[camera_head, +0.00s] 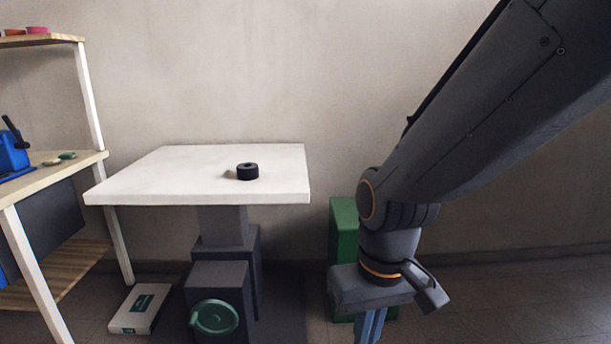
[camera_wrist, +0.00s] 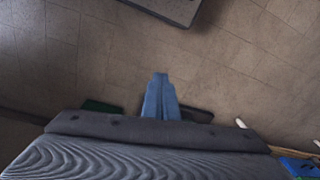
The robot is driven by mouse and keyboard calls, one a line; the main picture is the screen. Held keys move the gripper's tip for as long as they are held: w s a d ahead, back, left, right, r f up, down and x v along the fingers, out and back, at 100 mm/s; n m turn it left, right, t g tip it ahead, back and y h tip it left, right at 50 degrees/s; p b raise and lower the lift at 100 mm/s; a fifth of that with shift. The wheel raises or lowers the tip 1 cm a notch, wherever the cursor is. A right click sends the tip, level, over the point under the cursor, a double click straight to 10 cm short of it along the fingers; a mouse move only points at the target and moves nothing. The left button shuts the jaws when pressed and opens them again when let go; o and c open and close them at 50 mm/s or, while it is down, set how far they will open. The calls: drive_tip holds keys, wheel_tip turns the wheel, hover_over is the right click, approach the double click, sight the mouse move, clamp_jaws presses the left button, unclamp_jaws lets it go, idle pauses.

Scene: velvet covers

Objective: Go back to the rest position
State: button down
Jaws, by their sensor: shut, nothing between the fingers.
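My gripper (camera_wrist: 160,77) shows in the wrist view as two blue fingers lying together with nothing between them. In the head view my gripper (camera_head: 370,328) hangs pointing down at the bottom, right of the white table, and its tips are cut off by the frame edge. My dark arm reaches down to it from the upper right. No marker of a rest position shows.
A white table (camera_head: 140,176) stands left of my arm with a black ring-shaped piece (camera_head: 247,171) on it. A green bin (camera_head: 343,222) stands behind my gripper. A wooden workbench (camera_head: 72,166) is at far left. A flat box (camera_head: 140,308) lies on the floor.

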drive_tip(key=s+d+r+m+p, duration=0.2)
drive_tip(key=d+r+p, duration=0.8)
drive_tip(key=p, duration=0.5)
drive_tip(key=shift+s+r+m+h, duration=0.2)
drive_tip(key=shift+r+m+h, duration=0.2)
drive_tip(key=shift+r, duration=0.8)
